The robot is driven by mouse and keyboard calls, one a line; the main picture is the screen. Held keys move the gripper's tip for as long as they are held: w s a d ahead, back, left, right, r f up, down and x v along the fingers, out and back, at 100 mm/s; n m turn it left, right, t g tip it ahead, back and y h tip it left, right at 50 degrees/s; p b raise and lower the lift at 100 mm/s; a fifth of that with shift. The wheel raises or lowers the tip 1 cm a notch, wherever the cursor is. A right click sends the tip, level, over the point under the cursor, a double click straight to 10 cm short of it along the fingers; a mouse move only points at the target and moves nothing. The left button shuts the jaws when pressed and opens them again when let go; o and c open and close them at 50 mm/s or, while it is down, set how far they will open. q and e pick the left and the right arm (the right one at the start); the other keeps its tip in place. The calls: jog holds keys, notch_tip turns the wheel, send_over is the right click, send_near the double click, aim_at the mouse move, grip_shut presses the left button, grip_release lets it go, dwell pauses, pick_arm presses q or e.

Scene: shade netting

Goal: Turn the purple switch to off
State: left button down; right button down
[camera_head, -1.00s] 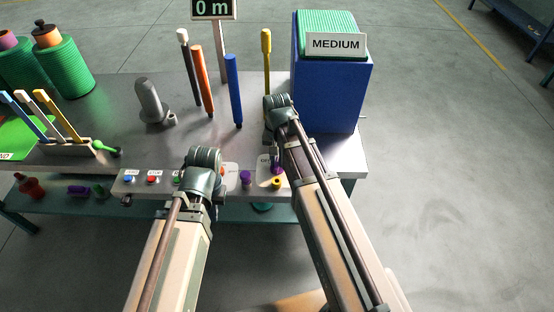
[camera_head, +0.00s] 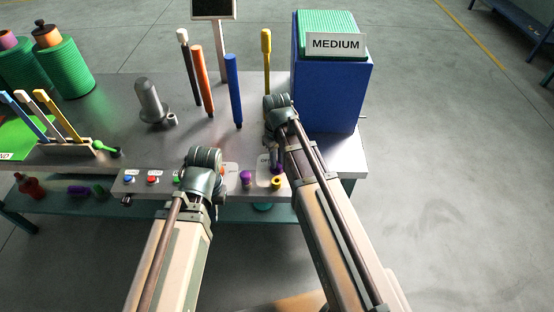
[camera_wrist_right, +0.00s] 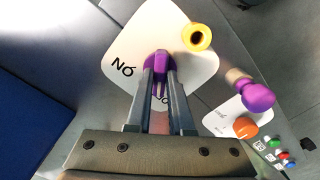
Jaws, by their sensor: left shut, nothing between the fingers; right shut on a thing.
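The purple switch (camera_wrist_right: 160,60) is on a white label plate (camera_wrist_right: 190,75) in the right wrist view. My right gripper (camera_wrist_right: 160,85) is shut on the switch, with one finger on each side of it. The label "NÓ" is readable left of the switch; another label is mostly hidden behind the fingers. In the head view my right gripper (camera_head: 276,152) points down over the plate and largely hides the switch. My left gripper (camera_head: 217,190) hangs over the front panel, shut and empty; its fingertips are hidden by its wrist.
A yellow ring-like knob (camera_wrist_right: 197,37) and a purple round knob (camera_wrist_right: 257,97) are close to the switch. Coloured buttons (camera_head: 152,180) line the panel to the left. A blue box (camera_head: 330,95) marked "MEDIUM" stands just right of my right wrist.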

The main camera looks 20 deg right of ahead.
jog(key=shift+n, duration=0.6)
jog(key=c, duration=0.8)
grip_release()
jog(key=shift+r, duration=0.1)
notch_tip(320, 180, up, 14)
jog(key=p, duration=1.3)
jog(key=shift+f+p, duration=0.2)
jog(key=shift+p, duration=0.2)
